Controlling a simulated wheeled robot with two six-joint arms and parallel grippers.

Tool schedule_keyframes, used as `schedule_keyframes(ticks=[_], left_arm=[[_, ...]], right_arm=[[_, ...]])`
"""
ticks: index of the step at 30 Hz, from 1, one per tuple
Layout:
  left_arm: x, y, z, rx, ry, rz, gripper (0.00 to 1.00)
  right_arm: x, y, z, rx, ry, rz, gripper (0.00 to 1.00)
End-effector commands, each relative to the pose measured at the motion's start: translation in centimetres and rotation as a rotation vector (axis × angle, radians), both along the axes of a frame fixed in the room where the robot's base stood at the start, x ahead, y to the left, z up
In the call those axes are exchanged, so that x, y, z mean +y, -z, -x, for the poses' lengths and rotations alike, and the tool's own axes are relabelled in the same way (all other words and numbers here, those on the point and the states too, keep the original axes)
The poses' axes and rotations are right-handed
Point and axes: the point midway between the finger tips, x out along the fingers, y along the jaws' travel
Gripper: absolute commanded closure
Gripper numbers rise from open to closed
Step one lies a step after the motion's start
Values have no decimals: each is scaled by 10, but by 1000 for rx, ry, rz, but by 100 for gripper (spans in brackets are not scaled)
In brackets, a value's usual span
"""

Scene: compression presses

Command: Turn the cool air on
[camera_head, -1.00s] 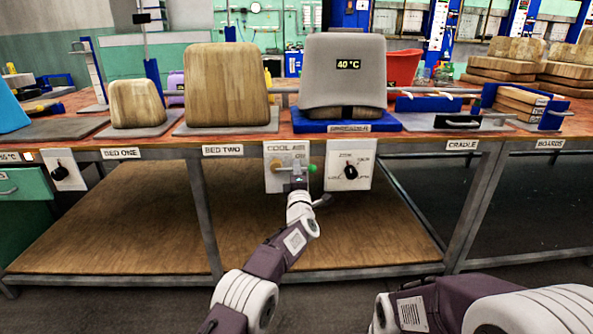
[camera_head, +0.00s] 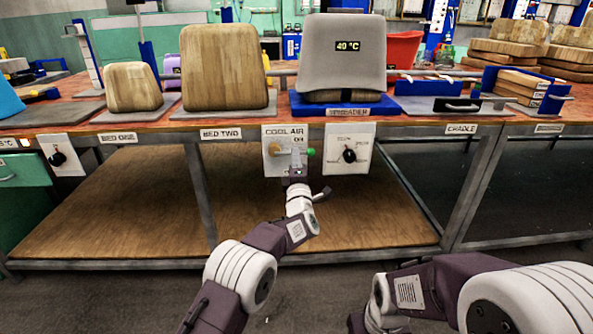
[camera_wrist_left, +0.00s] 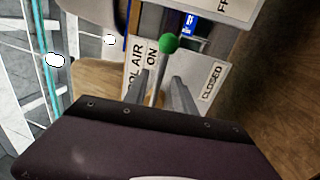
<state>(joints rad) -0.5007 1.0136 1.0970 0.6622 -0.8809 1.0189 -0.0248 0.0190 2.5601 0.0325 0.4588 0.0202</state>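The cool air panel (camera_head: 272,167) is a white plate on the bench front, labelled COOL AIR and ON. Its brass-coloured valve (camera_head: 273,149) carries a lever ending in a green knob (camera_head: 310,152), pointing right. In the left wrist view the green knob (camera_wrist_left: 169,43) tops a thin metal lever (camera_wrist_left: 159,75), with ON and CLOSED labels beside it. My left gripper (camera_head: 297,160) is in front of the panel. In the wrist view its fingers (camera_wrist_left: 162,88) are apart on either side of the lever; contact cannot be told. My right gripper is out of view; my right arm shows lower right.
A dial panel (camera_head: 349,170) sits just right of the cool air panel. Above is the bench with a grey form (camera_head: 343,75) reading 40 °C on a blue base (camera_head: 345,108). A wooden lower shelf (camera_head: 110,215) lies below. The floor in front is open.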

Motion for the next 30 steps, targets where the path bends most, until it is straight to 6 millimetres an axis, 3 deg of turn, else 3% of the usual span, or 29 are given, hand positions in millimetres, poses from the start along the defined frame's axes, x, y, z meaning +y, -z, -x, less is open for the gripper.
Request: schedule_keyframes(ticks=[1, 3, 9, 23, 26, 30], left_arm=[[-1, -2, 8, 2, 3, -3, 68], [-1, 10, 21, -2, 2, 2, 68], [-1, 14, 44, -4, 2, 3, 68], [1, 8, 50, -2, -2, 1, 68], [20, -10, 45, -14, -30, 8, 68], [74, -74, 42, -66, -107, 36, 68]], right_arm=[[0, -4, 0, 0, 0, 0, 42], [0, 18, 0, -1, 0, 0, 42], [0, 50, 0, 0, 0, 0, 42], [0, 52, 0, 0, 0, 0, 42], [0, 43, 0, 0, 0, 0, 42], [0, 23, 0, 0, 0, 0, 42]])
